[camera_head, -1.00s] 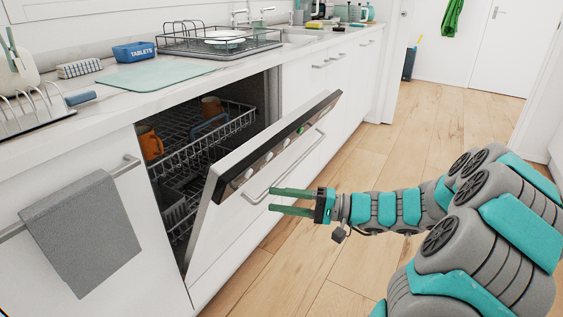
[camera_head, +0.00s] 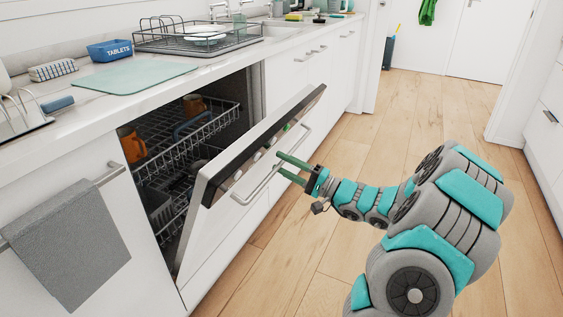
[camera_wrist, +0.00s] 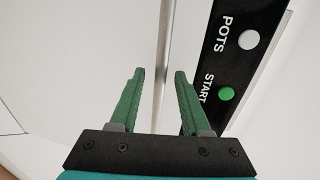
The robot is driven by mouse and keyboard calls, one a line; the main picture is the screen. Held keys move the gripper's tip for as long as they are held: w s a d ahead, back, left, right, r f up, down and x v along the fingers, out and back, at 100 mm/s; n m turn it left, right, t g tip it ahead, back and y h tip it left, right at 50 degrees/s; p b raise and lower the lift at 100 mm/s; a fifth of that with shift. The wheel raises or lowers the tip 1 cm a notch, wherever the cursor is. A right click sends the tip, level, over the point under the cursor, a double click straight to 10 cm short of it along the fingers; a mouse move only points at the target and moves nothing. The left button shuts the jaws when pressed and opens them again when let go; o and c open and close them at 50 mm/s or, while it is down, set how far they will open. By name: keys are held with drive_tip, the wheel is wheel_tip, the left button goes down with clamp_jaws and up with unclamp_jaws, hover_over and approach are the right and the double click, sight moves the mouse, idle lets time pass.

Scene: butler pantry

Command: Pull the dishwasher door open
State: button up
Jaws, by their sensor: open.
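The dishwasher door (camera_head: 225,228) is partly open and tilts outward from the counter. A dark control strip with buttons runs along its top, and it also shows in the wrist view (camera_wrist: 235,60). The silver bar handle (camera_head: 258,189) runs across the door front. My gripper (camera_head: 280,163) is open and empty, with its green fingers pointing at the handle. In the wrist view the handle bar (camera_wrist: 166,40) runs between my two fingers (camera_wrist: 159,72) or just beyond their tips. I cannot tell whether they touch it.
Racks (camera_head: 190,140) with orange mugs (camera_head: 133,147) show inside the dishwasher. A grey towel (camera_head: 68,240) hangs on a rail to the left. The counter holds a drying rack (camera_head: 195,40), a green mat (camera_head: 130,77) and a blue tablets box (camera_head: 110,50). Wooden floor (camera_head: 350,150) is clear in front of the door.

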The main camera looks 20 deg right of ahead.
drive_tip(key=shift+w+a, duration=0.25)
drive_tip(key=shift+w, duration=0.05)
drive_tip(key=shift+c, duration=0.4)
clamp_jaws()
idle(0.9)
